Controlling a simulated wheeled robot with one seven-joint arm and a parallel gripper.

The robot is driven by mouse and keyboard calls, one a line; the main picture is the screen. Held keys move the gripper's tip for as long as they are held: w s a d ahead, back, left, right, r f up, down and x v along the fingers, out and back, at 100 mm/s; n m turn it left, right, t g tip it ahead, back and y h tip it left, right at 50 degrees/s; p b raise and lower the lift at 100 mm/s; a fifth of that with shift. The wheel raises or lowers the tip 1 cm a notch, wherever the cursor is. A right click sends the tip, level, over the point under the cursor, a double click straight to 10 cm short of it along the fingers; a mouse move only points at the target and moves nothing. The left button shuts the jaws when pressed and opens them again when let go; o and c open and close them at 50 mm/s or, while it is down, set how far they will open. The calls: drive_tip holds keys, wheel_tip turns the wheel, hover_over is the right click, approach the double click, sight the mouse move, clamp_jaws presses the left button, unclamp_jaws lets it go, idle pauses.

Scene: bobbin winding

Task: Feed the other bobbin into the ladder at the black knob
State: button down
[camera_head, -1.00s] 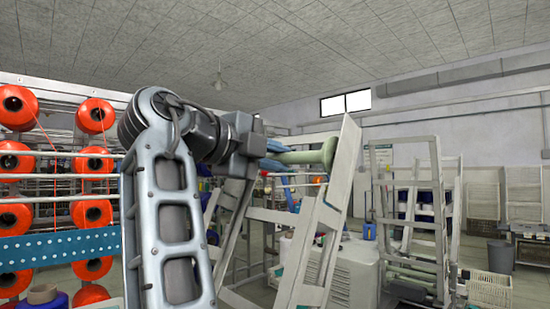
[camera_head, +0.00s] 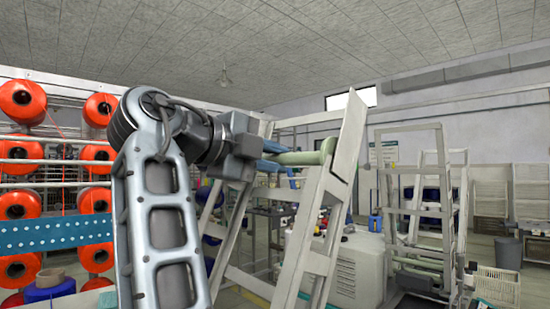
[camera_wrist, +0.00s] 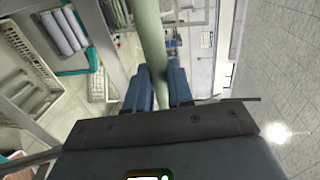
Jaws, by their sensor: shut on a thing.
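My gripper (camera_head: 272,152) has blue fingers and is shut on a long pale green bobbin (camera_head: 308,158). In the wrist view, my gripper (camera_wrist: 158,75) has one finger on each side of the bobbin (camera_wrist: 152,35), which runs away from me to the top edge. In the head view, the bobbin's free end is at the upper part of a slanted grey ladder rail (camera_head: 320,205). I cannot tell whether it touches the rail. My arm hides part of the ladder. No black knob can be made out.
Another upright frame (camera_head: 444,190) stands to the right, with green rollers (camera_head: 425,263) low on it. A white crate (camera_head: 497,285) and a grey bin (camera_head: 507,253) are on the floor there. Orange spools (camera_head: 20,150) on a rack are at the left.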

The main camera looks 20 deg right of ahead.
drive_tip(key=shift+s+a+f+b, duration=0.1)
drive_tip(key=shift+a+f+b, duration=0.25)
drive_tip(key=shift+f, duration=0.3)
drive_tip(key=shift+f, duration=0.1)
drive_tip(key=f+b, duration=0.1)
drive_tip(key=a+f+b, duration=0.1)
drive_tip(key=f+b, duration=0.1)
drive_tip(key=shift+s+a+f, duration=0.2)
drive_tip(key=shift+s+f, duration=0.1)
drive_tip(key=shift+f, duration=0.05)
idle(0.5)
drive_tip(key=c, duration=0.6)
unclamp_jaws()
idle(0.4)
